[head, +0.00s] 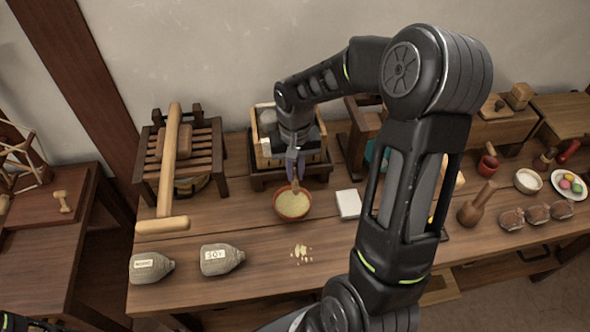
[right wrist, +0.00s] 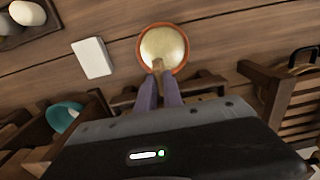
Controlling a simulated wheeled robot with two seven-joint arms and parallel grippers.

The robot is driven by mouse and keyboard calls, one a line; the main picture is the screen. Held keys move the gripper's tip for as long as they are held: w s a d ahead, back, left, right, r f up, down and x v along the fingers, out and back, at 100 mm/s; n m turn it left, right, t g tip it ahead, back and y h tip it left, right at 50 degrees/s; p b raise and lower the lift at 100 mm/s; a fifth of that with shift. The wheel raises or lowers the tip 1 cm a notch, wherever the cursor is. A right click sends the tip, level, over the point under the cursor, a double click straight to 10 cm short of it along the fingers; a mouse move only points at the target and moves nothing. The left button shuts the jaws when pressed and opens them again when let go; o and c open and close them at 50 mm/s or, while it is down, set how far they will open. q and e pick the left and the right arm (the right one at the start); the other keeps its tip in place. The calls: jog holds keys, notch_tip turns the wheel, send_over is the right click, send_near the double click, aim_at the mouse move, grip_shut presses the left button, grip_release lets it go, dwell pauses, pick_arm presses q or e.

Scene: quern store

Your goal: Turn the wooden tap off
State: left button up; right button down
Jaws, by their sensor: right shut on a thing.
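The wooden tap (head: 295,186) is a small brown piece on the front of a wooden box (head: 262,155) at the back of the bench. My right gripper (head: 295,172) reaches it from above, its purple fingers shut on it; they hide much of the tap. In the right wrist view, the tap (right wrist: 157,66) shows between the fingertips (right wrist: 160,80). An orange-rimmed bowl (head: 292,204) of pale yellow meal stands just below the tap; the wrist view also shows the bowl (right wrist: 181,62). I cannot tell the tap's exact angle. My left gripper is not in view.
A white block (head: 348,204) lies right of the bowl. A mallet (head: 170,165) leans on a slatted rack at left. Two labelled sacks (head: 220,260) and crumbs (head: 300,252) lie in front. My right arm covers part of the bench's right side.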

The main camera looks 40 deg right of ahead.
jog(key=shift+m+b, duration=0.3)
jog(key=shift+m, duration=0.2)
jog(key=shift+m+b, duration=0.35)
jog(key=shift+m, duration=0.15)
jog(key=shift+f+m+b, duration=0.1)
jog(key=shift+m+b, duration=0.4)
jog(key=shift+m, duration=0.7)
jog(key=m+b, duration=0.1)
jog(key=m, duration=0.3)
jog(key=shift+m, duration=0.3)
jog(key=m, duration=0.4)
jog(key=shift+m, duration=0.3)
jog(key=m, duration=0.4)
jog(key=shift+p, duration=0.3)
jog(key=shift+m, duration=0.3)
jog(key=c, duration=1.5)
grip_release()
